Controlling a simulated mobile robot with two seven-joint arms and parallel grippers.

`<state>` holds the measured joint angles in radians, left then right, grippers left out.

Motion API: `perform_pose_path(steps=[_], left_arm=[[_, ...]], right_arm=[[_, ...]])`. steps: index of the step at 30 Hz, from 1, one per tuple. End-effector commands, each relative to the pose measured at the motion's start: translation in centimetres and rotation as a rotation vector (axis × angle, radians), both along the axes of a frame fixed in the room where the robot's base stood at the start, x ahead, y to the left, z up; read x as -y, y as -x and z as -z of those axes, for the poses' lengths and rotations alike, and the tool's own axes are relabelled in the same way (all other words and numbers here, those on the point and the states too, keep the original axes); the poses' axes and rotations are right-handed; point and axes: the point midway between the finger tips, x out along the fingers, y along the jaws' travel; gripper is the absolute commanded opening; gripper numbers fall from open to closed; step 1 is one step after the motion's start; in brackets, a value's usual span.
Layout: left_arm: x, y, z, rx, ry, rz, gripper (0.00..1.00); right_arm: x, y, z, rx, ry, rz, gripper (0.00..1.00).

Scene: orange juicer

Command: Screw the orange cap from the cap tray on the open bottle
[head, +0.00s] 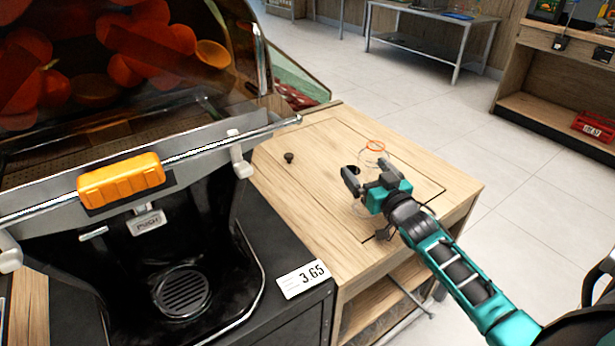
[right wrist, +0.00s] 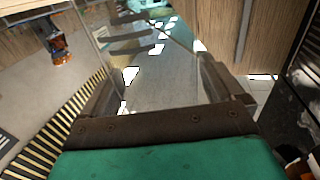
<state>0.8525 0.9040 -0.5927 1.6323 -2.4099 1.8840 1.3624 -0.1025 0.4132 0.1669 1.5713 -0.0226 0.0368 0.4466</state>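A clear bottle (head: 372,158) stands on the wooden table at the right of the head view, with an orange ring at its top. I cannot tell whether this ring is a cap or part of the neck. My right gripper (head: 364,176) is at the bottle and hides much of its body. In the right wrist view its fingers (right wrist: 158,88) are wide apart, with a see-through surface and bright glints between them. I cannot tell whether they touch the bottle. My left gripper is not in view. I cannot make out a cap tray or a loose orange cap.
A juicer (head: 180,225) with an orange handle (head: 121,181) fills the left of the head view. A small dark knob (head: 289,157) is on the wooden table (head: 310,205). A price card (head: 303,279) is at the counter's front corner. The tabletop left of the bottle is mostly clear.

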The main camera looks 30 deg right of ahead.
Motion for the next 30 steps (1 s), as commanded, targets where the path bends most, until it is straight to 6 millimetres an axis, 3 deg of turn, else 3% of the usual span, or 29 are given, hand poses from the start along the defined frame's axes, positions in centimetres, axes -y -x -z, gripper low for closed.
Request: perform_pose_path(steps=[2,15,25,30], left_arm=[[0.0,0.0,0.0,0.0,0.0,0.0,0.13],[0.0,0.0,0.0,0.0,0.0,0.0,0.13],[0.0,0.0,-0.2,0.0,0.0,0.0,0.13],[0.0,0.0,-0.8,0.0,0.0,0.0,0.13]], right_arm=[[0.0,0.0,0.0,0.0,0.0,0.0,0.87],[0.0,0.0,0.0,0.0,0.0,0.0,0.44],[0.0,0.0,-0.4,0.001,0.0,0.0,0.44],[0.0,0.0,-2.2,0.003,0.001,0.0,0.44]])
